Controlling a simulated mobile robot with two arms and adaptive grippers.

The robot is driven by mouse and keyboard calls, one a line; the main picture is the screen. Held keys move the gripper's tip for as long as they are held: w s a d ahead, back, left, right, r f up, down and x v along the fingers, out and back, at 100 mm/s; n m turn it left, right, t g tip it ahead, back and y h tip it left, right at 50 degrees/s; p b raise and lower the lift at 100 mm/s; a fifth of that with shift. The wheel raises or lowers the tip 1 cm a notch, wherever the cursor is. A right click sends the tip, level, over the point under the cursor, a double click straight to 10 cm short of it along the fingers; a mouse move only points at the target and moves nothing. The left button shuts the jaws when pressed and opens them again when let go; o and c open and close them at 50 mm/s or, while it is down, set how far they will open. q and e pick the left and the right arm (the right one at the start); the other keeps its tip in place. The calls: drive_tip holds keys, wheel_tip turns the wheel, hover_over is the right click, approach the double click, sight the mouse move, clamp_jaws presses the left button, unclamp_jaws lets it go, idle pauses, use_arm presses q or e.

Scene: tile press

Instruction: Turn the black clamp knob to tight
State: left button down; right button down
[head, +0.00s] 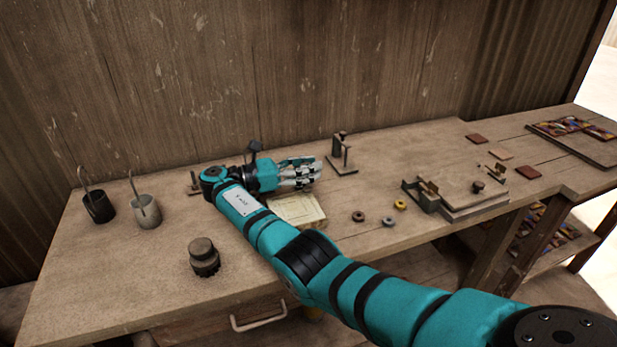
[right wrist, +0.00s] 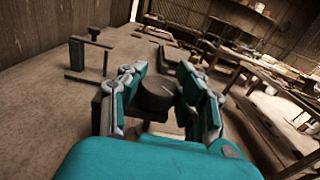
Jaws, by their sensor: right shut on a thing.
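A dark round clamp knob (right wrist: 155,97) with a pale line on its top shows in the right wrist view. It sits over a dark block (right wrist: 104,112) between the two sides of my right gripper (right wrist: 163,76), which is shut on it. In the head view, my right gripper (head: 312,170) lies low over the bench, with its fingers pointing right. It hides the knob there. My left gripper is not in view.
A small post stand (head: 342,152) is just beyond my fingertips. Several small rings, a press-like fixture (head: 460,190) and tiles lie to the right. Two cups and a dark weight (head: 204,260) stand at the left.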

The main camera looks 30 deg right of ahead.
drive_tip(key=shift+a+f, duration=0.1)
drive_tip(key=shift+a, duration=0.05)
idle(0.3)
drive_tip(key=c, duration=0.9)
unclamp_jaws()
drive_tip(key=shift+w+a, duration=0.1)
drive_tip(key=shift+a, duration=0.05)
drive_tip(key=shift+d+r, duration=0.2)
drive_tip(key=shift+r, duration=0.3)
wheel_tip(320, 180, up, 9)
drive_tip(key=shift+a+r, duration=0.1)
drive_tip(key=shift+o, duration=0.4)
